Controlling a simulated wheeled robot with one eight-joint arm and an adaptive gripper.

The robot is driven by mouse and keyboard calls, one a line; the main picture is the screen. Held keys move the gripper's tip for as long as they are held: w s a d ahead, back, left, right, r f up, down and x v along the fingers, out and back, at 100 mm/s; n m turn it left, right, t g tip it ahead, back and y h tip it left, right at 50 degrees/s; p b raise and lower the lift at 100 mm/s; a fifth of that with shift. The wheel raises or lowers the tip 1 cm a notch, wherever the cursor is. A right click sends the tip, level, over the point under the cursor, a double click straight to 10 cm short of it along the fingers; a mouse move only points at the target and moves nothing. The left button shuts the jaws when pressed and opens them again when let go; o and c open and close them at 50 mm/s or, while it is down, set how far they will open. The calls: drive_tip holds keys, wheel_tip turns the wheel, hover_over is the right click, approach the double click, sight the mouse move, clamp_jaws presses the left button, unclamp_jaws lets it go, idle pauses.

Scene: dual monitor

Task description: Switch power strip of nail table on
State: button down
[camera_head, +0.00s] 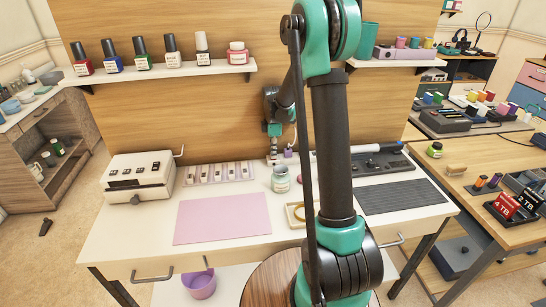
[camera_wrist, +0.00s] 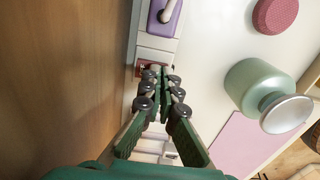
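The nail table (camera_head: 120,235) has a white top against a wooden back panel. In the wrist view a narrow white strip, which looks like the power strip (camera_wrist: 156,42), runs along the panel. A small red part that looks like its switch (camera_wrist: 140,68) shows just beyond and left of my fingertips. My gripper (camera_wrist: 163,72) is shut and empty, its fingers together over the strip. I cannot tell whether it touches the switch, or the switch's state. In the head view my gripper (camera_head: 273,152) points down at the back of the table; the strip is mostly hidden there.
A purple item (camera_wrist: 165,18) sits at the strip's far end. A green jar (camera_wrist: 250,85) with a silver lid and a pink round item (camera_wrist: 275,14) stand nearby. A white box (camera_head: 140,178) is at left, a pink mat (camera_head: 222,220) in front, and a bottle shelf (camera_head: 160,74) above.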

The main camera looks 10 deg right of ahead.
drive_tip(key=shift+r, duration=3.5)
